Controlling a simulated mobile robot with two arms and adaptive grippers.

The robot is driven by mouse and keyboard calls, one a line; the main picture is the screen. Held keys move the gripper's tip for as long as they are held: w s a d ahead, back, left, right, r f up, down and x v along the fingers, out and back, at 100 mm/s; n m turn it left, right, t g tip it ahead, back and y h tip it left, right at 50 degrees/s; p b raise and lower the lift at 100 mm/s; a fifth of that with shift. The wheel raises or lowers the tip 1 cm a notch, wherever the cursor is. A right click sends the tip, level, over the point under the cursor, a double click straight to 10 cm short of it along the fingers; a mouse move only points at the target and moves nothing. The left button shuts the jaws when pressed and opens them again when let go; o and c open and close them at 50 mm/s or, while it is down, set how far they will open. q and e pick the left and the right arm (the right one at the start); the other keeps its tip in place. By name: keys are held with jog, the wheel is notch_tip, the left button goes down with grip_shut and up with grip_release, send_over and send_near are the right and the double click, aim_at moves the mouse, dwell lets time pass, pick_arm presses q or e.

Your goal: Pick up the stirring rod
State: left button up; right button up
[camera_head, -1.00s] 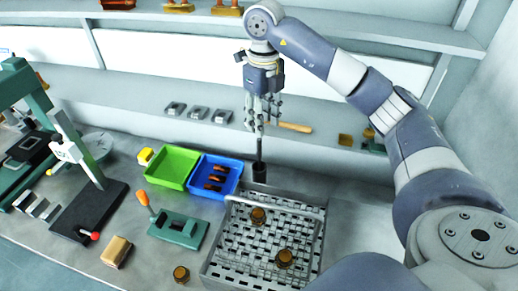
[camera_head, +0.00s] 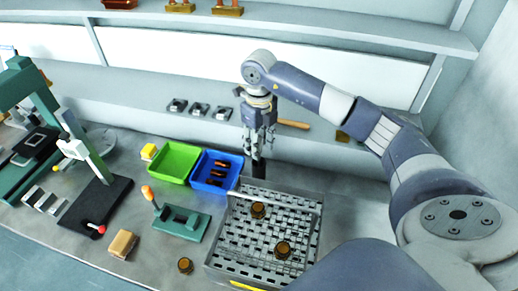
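A dark upright piece (camera_head: 259,170), which looks like the stirring rod or its black holder, stands just behind the metal mesh basket; I cannot tell the two apart here. My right gripper (camera_head: 256,152) points down right over it, with its fingertips around or in front of its upper end. The fingers cover that upper part, and whether they are closed on it is too small to tell. My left gripper is not in view.
The mesh basket (camera_head: 222,229) holds two brown round pieces. A blue tray (camera_head: 235,172) and a green tray (camera_head: 180,151) stand to its left. A green fixture (camera_head: 180,222) with an orange-handled lever sits nearer. A shelf (camera_head: 150,88) runs behind.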

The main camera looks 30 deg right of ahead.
grip_shut()
